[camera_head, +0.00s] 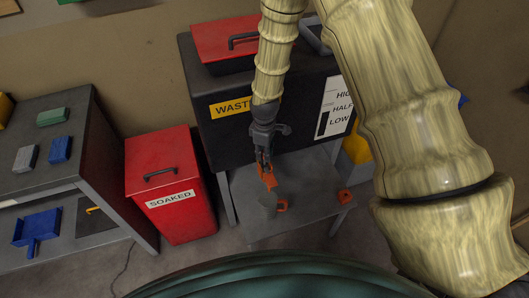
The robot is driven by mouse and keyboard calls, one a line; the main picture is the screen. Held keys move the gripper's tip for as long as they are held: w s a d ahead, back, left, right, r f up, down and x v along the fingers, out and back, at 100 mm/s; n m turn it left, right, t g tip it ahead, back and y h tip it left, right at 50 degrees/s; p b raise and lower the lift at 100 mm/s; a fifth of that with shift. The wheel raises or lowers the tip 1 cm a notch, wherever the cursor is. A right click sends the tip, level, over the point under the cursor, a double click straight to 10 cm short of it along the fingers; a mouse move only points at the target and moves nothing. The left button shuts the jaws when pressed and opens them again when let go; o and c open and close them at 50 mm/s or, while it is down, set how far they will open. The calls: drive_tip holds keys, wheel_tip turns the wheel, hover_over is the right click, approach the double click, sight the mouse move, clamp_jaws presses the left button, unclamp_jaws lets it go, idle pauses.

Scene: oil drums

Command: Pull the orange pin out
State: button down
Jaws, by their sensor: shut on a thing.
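My gripper (265,165) points down above the low grey table, in front of the black waste box. It is shut on an orange piece, which I take to be the orange pin (269,180). The pin hangs at the fingertips, just above a small grey cup-like cylinder (267,207). I cannot tell whether its lower end still touches or sits in the cylinder. Another small orange part (283,206) lies just right of the cylinder, and a further orange part (343,196) lies near the table's right edge.
A red bin labelled SOAKED (170,185) stands left. A dark bench (75,110) with blue, grey and green blocks is further left. A green rounded surface (290,280) fills the bottom foreground.

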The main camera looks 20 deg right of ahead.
drive_tip(key=shift+r+p, duration=1.8)
drive_tip(key=shift+r, duration=0.95)
